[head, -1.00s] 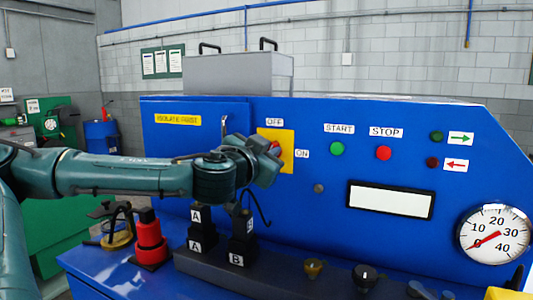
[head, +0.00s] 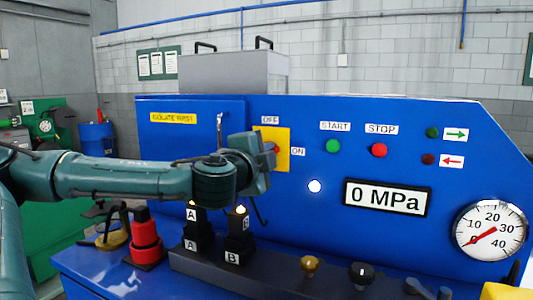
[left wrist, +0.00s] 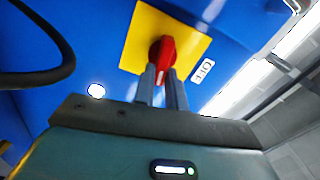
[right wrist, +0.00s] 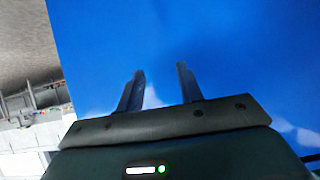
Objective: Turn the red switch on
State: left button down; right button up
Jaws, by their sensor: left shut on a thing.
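The red switch (left wrist: 163,52) sits on a yellow plate (left wrist: 138,38) on the blue panel. In the left wrist view my left gripper (left wrist: 163,85) is shut on its handle, one finger on each side. The handle does not point at the OFF label (left wrist: 203,72); it appears turned to the ON side. In the head view the left gripper (head: 268,155) covers most of the switch, with the yellow plate (head: 284,140) and ON label (head: 298,152) showing. My right gripper (right wrist: 160,85) is open and empty, before a plain blue surface.
A white lamp (head: 315,186) is lit and the display (head: 387,197) reads 0 MPa. Green START (head: 333,146) and red STOP (head: 379,150) buttons are to the right. A pressure gauge (head: 491,231) reads near zero. Black blocks (head: 238,229) and a red-and-black bottle-like object (head: 145,240) stand below the arm.

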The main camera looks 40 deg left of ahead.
pick_arm(q)
jog(key=shift+f+m, duration=0.15)
jog(key=shift+m, duration=0.95)
jog(key=c, duration=1.4)
grip_release()
jog(key=shift+c, duration=0.2)
jog(key=shift+s, duration=0.15)
